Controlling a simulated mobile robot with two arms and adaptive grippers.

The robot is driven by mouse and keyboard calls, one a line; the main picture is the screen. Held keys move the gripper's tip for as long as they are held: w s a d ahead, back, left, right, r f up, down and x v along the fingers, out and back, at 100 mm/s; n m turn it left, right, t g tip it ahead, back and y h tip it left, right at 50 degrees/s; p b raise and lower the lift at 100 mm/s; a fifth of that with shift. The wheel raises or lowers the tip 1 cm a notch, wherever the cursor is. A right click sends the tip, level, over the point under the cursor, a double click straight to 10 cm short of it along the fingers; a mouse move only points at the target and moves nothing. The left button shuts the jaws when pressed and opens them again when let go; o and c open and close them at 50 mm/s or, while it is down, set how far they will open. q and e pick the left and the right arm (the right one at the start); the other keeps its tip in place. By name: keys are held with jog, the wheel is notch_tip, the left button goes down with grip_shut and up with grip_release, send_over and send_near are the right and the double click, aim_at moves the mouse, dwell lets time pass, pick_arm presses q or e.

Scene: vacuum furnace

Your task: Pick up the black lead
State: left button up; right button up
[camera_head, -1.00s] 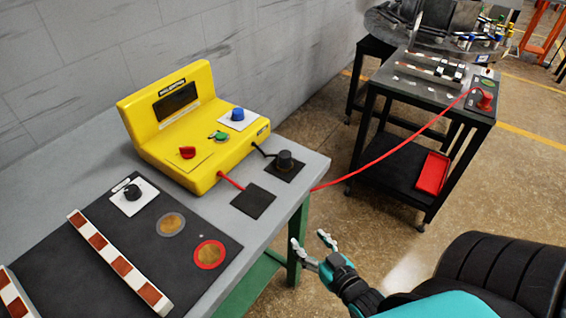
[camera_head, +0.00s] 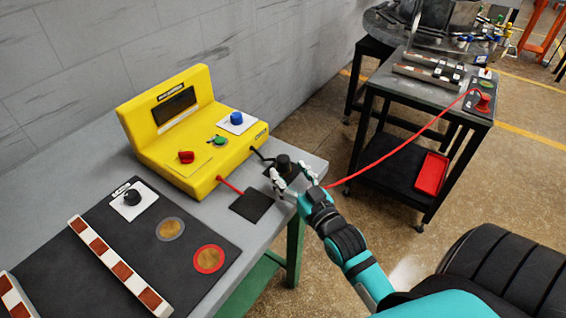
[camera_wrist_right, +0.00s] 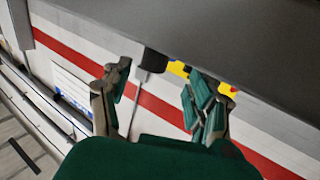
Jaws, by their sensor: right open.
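The black lead (camera_head: 284,161) is a short black plug on a dark square pad at the right end of the grey table, with a black cable running to the yellow unit. My right gripper (camera_head: 292,180) is open, its two fingers at the table edge just in front of the lead, one on each side. In the right wrist view, a dark plug-like piece (camera_wrist_right: 153,60), probably the lead, shows beyond and between the open fingers (camera_wrist_right: 155,92). I cannot tell whether any finger touches it. My left gripper is not in view.
The yellow unit (camera_head: 197,135) stands behind and left of the lead. A red cable (camera_head: 397,152) stretches right to a red plug (camera_head: 483,103) on the black cart (camera_head: 428,95). Striped bars (camera_head: 118,268) lie at left.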

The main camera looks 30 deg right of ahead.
aim_at(286, 164)
jog(key=w, duration=0.3)
jog(key=w+d+p, duration=0.1)
jog(key=shift+w+r, duration=0.3)
jog(key=shift+w, duration=0.05)
jog(key=shift+w+f, duration=0.1)
jog(key=shift+w, duration=0.3)
grip_shut()
dwell(0.4)
